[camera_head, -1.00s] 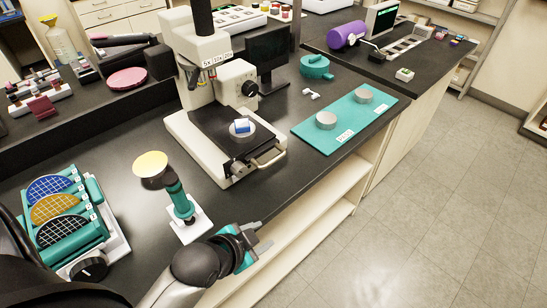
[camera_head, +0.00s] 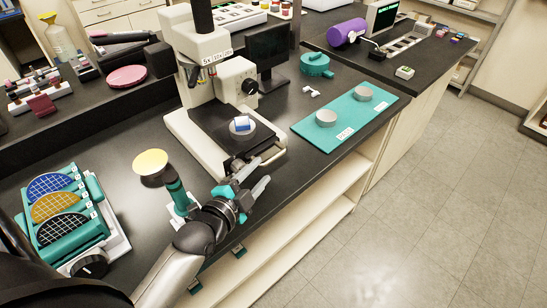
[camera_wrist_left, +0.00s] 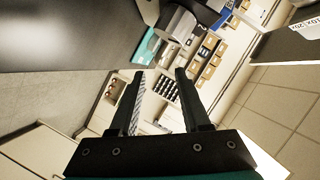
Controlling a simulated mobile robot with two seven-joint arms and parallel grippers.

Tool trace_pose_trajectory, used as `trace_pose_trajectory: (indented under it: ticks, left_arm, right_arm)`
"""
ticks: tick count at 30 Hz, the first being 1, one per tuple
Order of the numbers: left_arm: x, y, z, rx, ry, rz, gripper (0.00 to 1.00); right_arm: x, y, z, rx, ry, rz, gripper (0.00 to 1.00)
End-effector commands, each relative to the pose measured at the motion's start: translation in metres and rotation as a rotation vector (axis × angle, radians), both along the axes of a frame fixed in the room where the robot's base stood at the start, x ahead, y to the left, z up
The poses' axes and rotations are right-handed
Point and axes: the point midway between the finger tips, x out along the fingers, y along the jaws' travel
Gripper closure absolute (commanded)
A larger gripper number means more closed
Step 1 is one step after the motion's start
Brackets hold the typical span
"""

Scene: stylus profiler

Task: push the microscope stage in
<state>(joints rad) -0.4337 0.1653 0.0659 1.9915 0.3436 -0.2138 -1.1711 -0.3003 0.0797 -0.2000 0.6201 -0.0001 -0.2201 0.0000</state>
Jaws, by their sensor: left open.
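The microscope (camera_head: 205,60) is a cream instrument on the black bench. Its dark stage (camera_head: 222,128) carries a round holder with a small blue and white sample (camera_head: 241,125). The stage's front handle (camera_head: 268,158) sticks out toward the bench's front edge. My left gripper (camera_head: 257,178) is open and empty, just in front of the stage and close to the handle; I cannot tell whether it touches. In the left wrist view the two dark fingers (camera_wrist_left: 168,100) are apart with nothing between them. My right gripper is not in view.
A teal stand with a yellow disc (camera_head: 150,163) is just left of my left arm. A teal wafer rack (camera_head: 66,225) stands further left. A teal mat (camera_head: 345,120) with two grey discs lies right of the microscope. Open floor is at the right.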

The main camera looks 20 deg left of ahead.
Motion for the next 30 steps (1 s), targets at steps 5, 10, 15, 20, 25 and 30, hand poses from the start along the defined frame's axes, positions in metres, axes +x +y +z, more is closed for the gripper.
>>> trace_pose_trajectory:
  ticks: [5, 10, 15, 20, 25, 30]
  left_arm:
    - [0.027, -0.002, -0.006, -0.003, -0.001, 0.0, 0.53]
    - [0.051, -0.003, -0.011, -0.002, 0.0, -0.001, 0.53]
    - [0.067, -0.004, -0.016, -0.002, 0.002, -0.001, 0.53]
    - [0.074, -0.004, -0.017, -0.002, 0.002, -0.001, 0.53]
    - [0.076, -0.004, -0.017, -0.002, 0.003, -0.001, 0.53]
    - [0.076, -0.004, -0.017, -0.002, 0.002, -0.001, 0.56]
  right_arm:
    - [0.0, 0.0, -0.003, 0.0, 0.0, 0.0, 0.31]
    - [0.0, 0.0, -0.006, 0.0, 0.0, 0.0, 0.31]
    - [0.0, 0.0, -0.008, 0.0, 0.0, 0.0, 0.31]
    - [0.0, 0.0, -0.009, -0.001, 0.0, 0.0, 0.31]
    - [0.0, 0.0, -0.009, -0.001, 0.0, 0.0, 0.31]
    - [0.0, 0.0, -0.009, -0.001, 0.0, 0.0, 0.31]
